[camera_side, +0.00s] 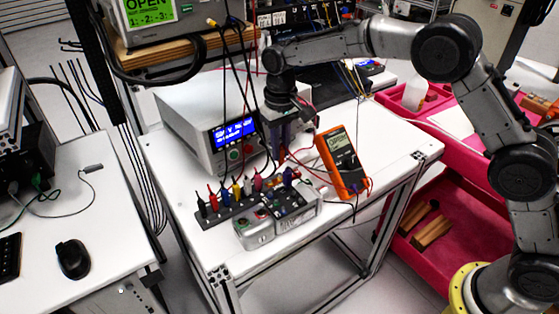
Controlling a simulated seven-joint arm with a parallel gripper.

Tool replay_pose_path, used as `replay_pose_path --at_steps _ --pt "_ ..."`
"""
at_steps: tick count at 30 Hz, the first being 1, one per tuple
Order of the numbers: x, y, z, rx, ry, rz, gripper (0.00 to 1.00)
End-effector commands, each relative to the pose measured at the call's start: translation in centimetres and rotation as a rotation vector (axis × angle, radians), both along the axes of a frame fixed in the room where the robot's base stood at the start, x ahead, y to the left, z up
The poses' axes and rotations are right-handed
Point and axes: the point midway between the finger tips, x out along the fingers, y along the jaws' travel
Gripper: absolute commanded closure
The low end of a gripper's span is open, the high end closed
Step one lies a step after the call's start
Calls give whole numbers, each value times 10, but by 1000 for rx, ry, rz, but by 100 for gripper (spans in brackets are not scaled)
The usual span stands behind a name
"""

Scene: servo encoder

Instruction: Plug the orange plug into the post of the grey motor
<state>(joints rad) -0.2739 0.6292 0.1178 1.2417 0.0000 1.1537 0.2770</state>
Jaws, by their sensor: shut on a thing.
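My gripper (283,148) hangs from my arm over the white table, pointing down, left of the orange multimeter. It is shut on a small reddish-orange thing that looks like the orange plug (283,158), mostly hidden by the fingers. The plug is held above and behind the grey motor (254,231), apart from it. The grey motor lies near the table's front edge, joined to or touching a grey box with coloured sockets (297,208). The motor's post is too small to tell.
The orange multimeter (342,162) leans to the right. A power supply (222,130) with a blue display stands behind. Cables hang nearby. The table's right side is clear.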

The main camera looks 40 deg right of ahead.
Motion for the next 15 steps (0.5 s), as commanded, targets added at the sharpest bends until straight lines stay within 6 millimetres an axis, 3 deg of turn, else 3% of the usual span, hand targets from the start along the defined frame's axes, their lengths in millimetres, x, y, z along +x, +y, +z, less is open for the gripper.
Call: replay_pose_path --at_steps 3,9,15 --pt "-28 12 26 2 -5 -3 100" --pt "-73 25 56 1 -2 -15 100" --pt "-92 28 64 0 1 -22 100"
